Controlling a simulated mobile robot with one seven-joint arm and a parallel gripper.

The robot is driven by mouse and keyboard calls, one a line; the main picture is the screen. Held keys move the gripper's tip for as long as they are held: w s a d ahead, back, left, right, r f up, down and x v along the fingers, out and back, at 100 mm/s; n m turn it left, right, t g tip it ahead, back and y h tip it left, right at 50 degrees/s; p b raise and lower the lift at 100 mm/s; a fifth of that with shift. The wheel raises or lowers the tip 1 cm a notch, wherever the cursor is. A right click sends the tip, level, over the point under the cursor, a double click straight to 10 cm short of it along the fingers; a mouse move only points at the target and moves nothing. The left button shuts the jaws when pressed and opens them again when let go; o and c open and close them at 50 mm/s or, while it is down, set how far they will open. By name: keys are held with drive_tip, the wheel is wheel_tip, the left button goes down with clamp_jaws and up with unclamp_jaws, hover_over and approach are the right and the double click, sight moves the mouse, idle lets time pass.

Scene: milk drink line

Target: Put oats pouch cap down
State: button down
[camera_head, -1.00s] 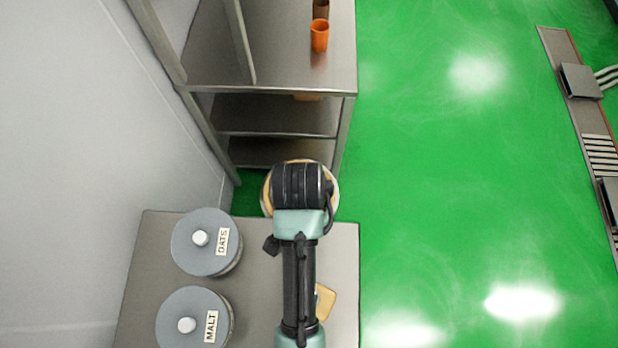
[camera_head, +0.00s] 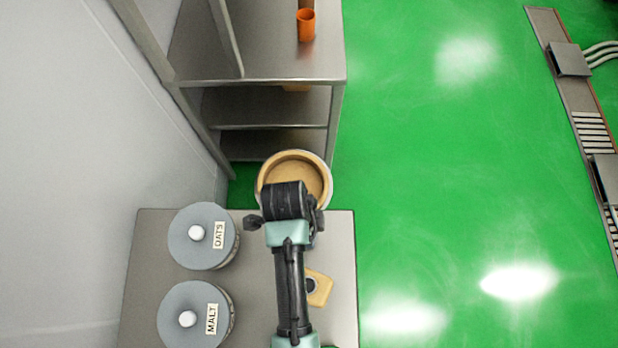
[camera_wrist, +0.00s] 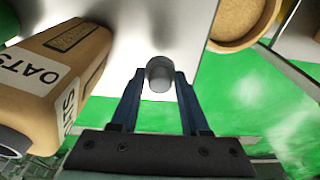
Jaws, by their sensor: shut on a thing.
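My gripper (camera_wrist: 160,95) is shut on a small grey round cap (camera_wrist: 160,74), which sits between the fingertips in the wrist view. The steel table top (camera_wrist: 135,55) lies behind the cap; I cannot tell if the cap touches it. The tan oats pouch (camera_wrist: 68,65), with white OATS labels, is left of the gripper in the wrist view, its round spout end toward the lower left. In the head view the pouch (camera_head: 320,288) lies on the table, right of my forearm. My fingers and the cap are hidden under my wrist there.
A round tan-filled container (camera_head: 325,172) stands just beyond the table's far edge. Grey-lidded jars marked OATS (camera_head: 190,255) and MALT (camera_head: 183,328) stand on the table's left. A steel shelf (camera_head: 280,65) with an orange cup (camera_head: 306,27) is beyond. Green floor is open at right.

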drive_tip(key=shift+f, duration=2)
drive_tip(key=shift+f, duration=0.15)
drive_tip(key=shift+c, duration=2)
unclamp_jaws()
